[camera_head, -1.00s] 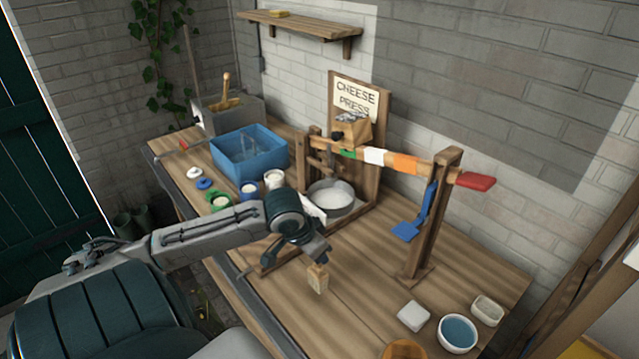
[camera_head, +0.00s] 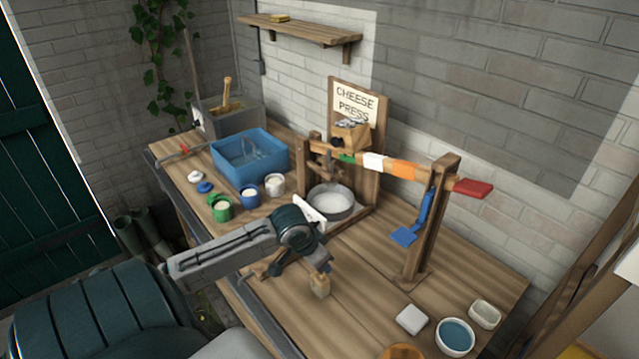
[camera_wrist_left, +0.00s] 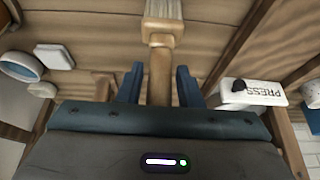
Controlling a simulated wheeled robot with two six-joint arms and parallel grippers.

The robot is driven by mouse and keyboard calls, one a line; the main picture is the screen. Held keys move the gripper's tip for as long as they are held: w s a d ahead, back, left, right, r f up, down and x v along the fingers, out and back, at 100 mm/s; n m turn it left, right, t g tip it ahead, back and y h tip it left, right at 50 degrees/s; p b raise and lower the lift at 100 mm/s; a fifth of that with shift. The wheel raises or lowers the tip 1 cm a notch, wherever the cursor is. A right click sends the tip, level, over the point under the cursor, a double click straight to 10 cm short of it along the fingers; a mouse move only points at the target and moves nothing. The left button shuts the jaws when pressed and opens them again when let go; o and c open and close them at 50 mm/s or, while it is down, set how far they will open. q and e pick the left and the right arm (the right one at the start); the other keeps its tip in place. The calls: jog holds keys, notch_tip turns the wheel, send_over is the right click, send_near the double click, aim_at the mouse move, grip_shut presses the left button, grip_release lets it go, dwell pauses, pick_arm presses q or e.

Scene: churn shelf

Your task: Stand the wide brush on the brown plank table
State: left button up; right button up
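The wide brush (camera_head: 320,286) is a pale wooden block on a round handle. It is head down and about upright on the brown plank table (camera_head: 365,295), near its front edge; its base looks to be at the planks. My left gripper (camera_head: 318,264) is over it. In the left wrist view, the two blue fingers (camera_wrist_left: 159,86) stand either side of the brush handle (camera_wrist_left: 160,75), with narrow gaps, so they look open around it. The broad brush head (camera_wrist_left: 163,22) points away from the fingers. The handle's top is hidden. My right gripper is not in view.
A white block (camera_head: 411,319) and blue-filled bowl (camera_head: 456,337) are at right. Small pots (camera_head: 249,197) and a blue tub (camera_head: 250,165) are left. Bare planks lie right of the brush.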

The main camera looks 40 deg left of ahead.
pick_arm(q)
jog(key=shift+o, duration=0.6)
jog(key=shift+r, duration=0.1)
jog(key=shift+s+r, duration=0.1)
jog(key=shift+r, duration=0.35)
jog(key=p+v, duration=0.3)
jog(key=v, duration=0.8)
jog(key=shift+s, duration=0.15)
